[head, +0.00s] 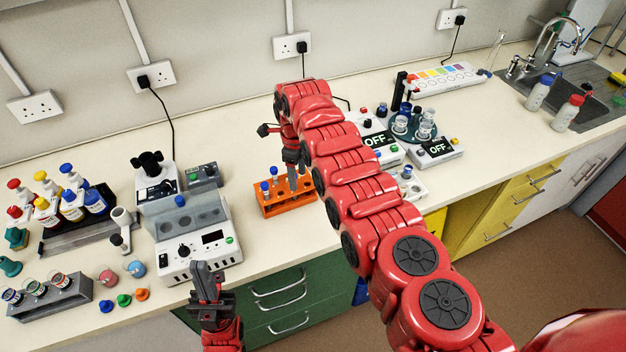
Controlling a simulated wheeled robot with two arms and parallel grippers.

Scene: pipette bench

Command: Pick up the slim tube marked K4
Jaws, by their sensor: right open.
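The orange rack (284,208) stands near the bench's front edge, left of my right arm. It holds slim tubes with blue caps, among them one at its left (265,187) and one behind it (274,172). The marks are too small to read, so I cannot tell which is K4. My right gripper (292,178) points down over the rack's right part, open; its fingers and my arm hide part of the rack. My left gripper (207,270) is low at the front edge, before the white instrument, with nothing visible in it; its jaw opening is unclear.
A white instrument (200,260) with knobs stands left of the rack. Bottles (72,205), a grey cup holder (50,299) and loose caps (124,300) lie further left. Devices marked OFF (436,149) stand behind my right arm. Bench behind the rack is clear.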

